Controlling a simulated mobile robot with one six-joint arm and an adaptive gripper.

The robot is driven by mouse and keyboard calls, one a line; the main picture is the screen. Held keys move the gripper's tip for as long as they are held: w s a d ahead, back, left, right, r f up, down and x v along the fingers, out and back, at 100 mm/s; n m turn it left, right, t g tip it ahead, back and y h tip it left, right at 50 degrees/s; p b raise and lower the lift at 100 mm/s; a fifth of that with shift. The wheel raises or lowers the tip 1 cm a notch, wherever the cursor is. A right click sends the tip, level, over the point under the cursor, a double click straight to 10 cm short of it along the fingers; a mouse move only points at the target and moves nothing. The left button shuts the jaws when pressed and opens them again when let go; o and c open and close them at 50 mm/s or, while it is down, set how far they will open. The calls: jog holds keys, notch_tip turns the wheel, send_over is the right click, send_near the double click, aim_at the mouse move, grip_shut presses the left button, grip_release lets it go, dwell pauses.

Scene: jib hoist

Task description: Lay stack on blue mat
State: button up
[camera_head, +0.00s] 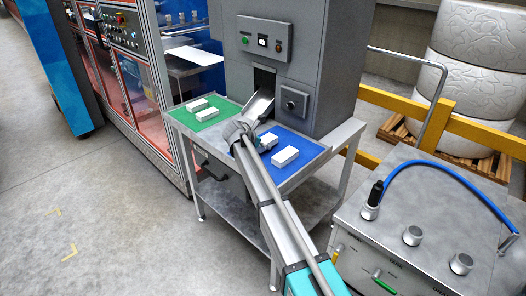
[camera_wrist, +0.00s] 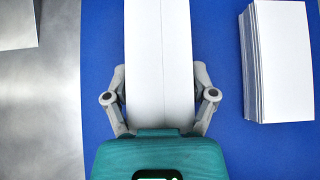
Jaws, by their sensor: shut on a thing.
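My gripper (camera_wrist: 160,82) is shut on a white stack (camera_wrist: 160,45), with one finger at each side of it. The held stack is over the blue mat (camera_wrist: 218,30); I cannot tell whether it touches the mat. A second white stack (camera_wrist: 280,60) lies on the mat to the right, apart from the held one. In the head view my gripper (camera_head: 245,133) is at the left part of the blue mat (camera_head: 309,148). A white stack (camera_head: 285,156) lies on that mat, and another white block (camera_head: 268,140) shows close beside my gripper. My arm hides part of this area.
A green mat (camera_head: 222,122) with white stacks (camera_head: 205,115) is on the table's left. A metal chute (camera_head: 260,105) comes out of the grey machine (camera_head: 262,67) behind my gripper. A grey cabinet with a blue hose (camera_head: 440,163) stands at the right.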

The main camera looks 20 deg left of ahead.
jog(key=shift+f+b, duration=0.3)
jog(key=shift+f, duration=0.3)
jog(key=shift+f, duration=0.1)
jog(key=o, duration=1.1)
jog(key=shift+r, duration=0.2)
jog(key=shift+s+a+r+p, duration=0.2)
jog(key=shift+s+r+p, duration=0.2)
jog(key=shift+p, duration=0.1)
jog(key=p+v, duration=0.7)
jog(key=v, duration=0.3)
jog(key=shift+s+a+r, duration=0.1)
jog(key=shift+s+r, duration=0.1)
jog(key=shift+s, duration=0.15)
